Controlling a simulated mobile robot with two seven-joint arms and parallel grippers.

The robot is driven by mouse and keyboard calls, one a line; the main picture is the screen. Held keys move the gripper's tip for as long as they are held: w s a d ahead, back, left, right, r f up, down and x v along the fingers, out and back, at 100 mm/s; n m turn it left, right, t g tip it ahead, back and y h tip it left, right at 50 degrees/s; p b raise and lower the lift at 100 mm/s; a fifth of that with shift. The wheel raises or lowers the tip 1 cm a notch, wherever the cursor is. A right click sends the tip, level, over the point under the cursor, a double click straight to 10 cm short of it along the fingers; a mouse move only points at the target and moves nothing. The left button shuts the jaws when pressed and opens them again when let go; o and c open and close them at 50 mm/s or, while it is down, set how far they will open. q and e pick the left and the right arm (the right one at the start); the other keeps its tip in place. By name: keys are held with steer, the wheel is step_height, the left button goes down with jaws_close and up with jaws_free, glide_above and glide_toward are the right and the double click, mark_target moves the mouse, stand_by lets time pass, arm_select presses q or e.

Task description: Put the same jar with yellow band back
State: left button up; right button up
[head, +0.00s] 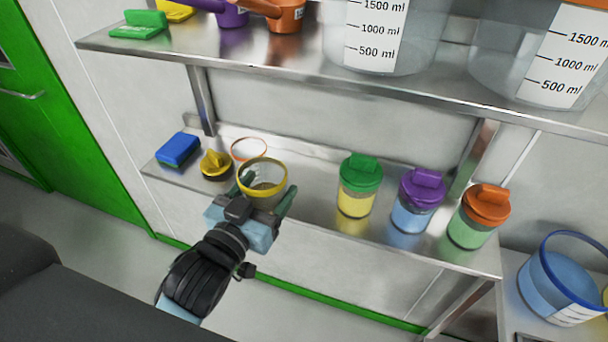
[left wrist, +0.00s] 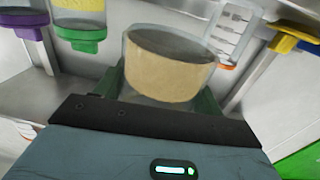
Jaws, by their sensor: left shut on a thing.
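The clear jar with a yellow band (head: 262,188) is between the green fingers of my left gripper (head: 264,196), which is shut on it. The jar is open at the top and looks upright, by the front of the lower shelf; I cannot tell whether it touches the shelf. In the left wrist view the jar (left wrist: 168,68) shows tan contents between the fingers. A yellow lid-like piece with a raised grip (head: 215,165) lies on the lower shelf, left of the jar. My right gripper is not in view.
The lower shelf (head: 310,205) also holds a clear orange-rimmed vessel (head: 249,149) close behind the jar, a blue block (head: 178,149), and green-lidded (head: 358,187), purple-lidded (head: 417,200) and orange-lidded (head: 478,217) jars. The upper shelf (head: 270,66) overhangs. Bare shelf lies between the held jar and the green-lidded jar.

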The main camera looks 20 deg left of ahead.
arm_select(q)
steer(key=w+d, duration=0.1)
steer(key=w, duration=0.2)
steer(key=w+d, duration=0.1)
steer(key=w, duration=0.3)
steer(key=w+d, duration=0.1)
steer(key=w, duration=0.2)
steer(key=shift+w+d+f, duration=0.35)
steer(key=shift+w+f, duration=0.05)
steer(key=shift+f, duration=1.8)
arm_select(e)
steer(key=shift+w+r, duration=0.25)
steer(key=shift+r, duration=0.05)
arm_select(q)
steer(key=shift+f, duration=0.15)
steer(key=o, duration=1.7)
